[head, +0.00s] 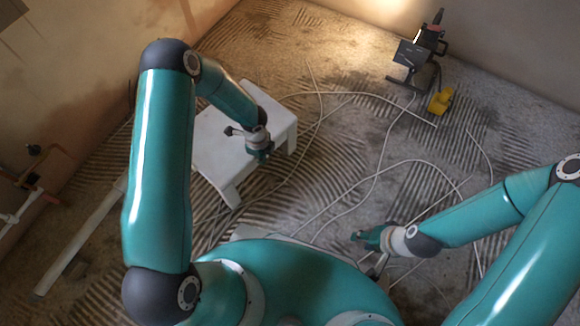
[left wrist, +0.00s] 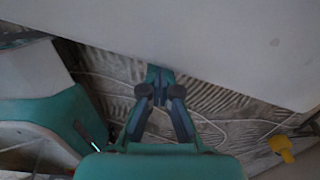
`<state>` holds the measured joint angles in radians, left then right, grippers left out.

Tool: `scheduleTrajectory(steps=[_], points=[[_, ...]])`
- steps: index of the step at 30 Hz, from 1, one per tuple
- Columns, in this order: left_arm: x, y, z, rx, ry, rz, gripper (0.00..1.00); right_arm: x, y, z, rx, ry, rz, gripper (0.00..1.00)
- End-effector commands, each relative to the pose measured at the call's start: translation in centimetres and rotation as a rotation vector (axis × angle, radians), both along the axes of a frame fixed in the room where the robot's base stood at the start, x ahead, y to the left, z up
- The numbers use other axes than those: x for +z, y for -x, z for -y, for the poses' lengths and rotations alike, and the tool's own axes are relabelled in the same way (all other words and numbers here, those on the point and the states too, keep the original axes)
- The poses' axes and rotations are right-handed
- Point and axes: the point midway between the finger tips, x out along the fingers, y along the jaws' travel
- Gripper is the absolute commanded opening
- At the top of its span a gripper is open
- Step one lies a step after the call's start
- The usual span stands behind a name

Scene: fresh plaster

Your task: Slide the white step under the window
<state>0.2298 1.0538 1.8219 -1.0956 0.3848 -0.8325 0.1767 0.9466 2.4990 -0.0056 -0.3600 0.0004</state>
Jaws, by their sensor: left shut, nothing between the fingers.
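The white step (head: 222,139) stands on the floor left of centre, its flat top and some of its legs showing. My left forearm passes over it and hides part of the top. My left gripper (head: 262,155) is shut and empty at the step's right-hand long side. In the left wrist view the step's pale surface (left wrist: 210,40) fills the top, and the shut fingertips (left wrist: 158,72) are at its edge; I cannot tell if they touch. My right gripper (head: 362,238) hangs over the floor away from the step; its finger opening is unclear. No window is in view.
A work lamp (head: 416,58) and a yellow object (head: 441,101) stand at the back right. Pale cables (head: 372,181) loop across the ridged floor right of the step. A white pipe (head: 82,236) lies at left, near wall pipes (head: 22,181).

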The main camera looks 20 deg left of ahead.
Motion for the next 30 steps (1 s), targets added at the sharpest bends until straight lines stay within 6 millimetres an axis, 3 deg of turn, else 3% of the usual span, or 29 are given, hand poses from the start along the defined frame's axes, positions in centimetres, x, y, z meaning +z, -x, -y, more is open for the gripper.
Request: scheduleTrajectory(steps=[3,10,23,30], points=[[0.3,-0.1,-3.4,0.002,-0.002,0.001,0.00,1.0,0.0,0.0,0.000,0.000,0.000,0.40],[0.1,-0.1,-6.2,-0.010,-0.001,0.002,0.00,1.7,0.0,0.0,0.000,0.000,0.000,0.40],[0.0,0.3,-6.7,0.001,-0.001,0.002,0.00,1.5,0.0,0.0,0.000,0.000,0.000,0.40],[-0.5,0.3,-4.0,-0.010,0.000,0.002,0.00,-0.3,0.0,0.0,0.000,0.000,0.000,0.40]])
